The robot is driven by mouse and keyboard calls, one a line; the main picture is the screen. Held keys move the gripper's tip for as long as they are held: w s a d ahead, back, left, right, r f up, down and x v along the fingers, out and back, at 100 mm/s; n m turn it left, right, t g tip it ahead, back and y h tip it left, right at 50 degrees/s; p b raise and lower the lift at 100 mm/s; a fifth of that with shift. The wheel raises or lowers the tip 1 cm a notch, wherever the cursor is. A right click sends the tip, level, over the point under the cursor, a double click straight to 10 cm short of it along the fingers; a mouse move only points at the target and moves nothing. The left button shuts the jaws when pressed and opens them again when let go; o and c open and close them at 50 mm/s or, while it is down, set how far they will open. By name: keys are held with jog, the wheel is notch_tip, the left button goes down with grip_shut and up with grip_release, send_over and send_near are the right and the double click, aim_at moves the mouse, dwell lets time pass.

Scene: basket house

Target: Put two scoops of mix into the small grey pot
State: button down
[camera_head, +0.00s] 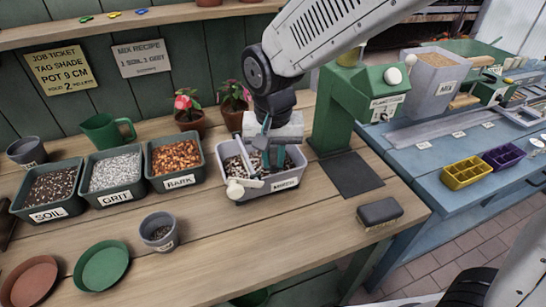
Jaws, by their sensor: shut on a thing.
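The small grey pot (160,232) stands upright on the wooden bench at front centre, with a pale label; it seems to have a little dark matter inside. Another, wider grey pot (27,152) is at the far left. A grey mix bin (285,183) with a white label and speckled dark and white contents stands right of the BARK bin. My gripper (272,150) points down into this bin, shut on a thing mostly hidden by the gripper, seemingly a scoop. Teal parts show at the jaws. Whether the scoop holds mix cannot be told.
SOIL (48,190), GRIT (115,175) and BARK (176,162) bins line the left. A green jug (108,131) and potted flowers (188,108) stand behind. Green saucer (103,267) lies in front. A green press (350,105) and dark block (380,212) are right. Bench around the small pot is clear.

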notch_tip(320, 180, up, 10)
jog(key=s+t, duration=0.1)
jog(key=shift+f+t, duration=0.2)
jog(key=shift+t, duration=0.1)
dwell(0.4)
dwell(0.5)
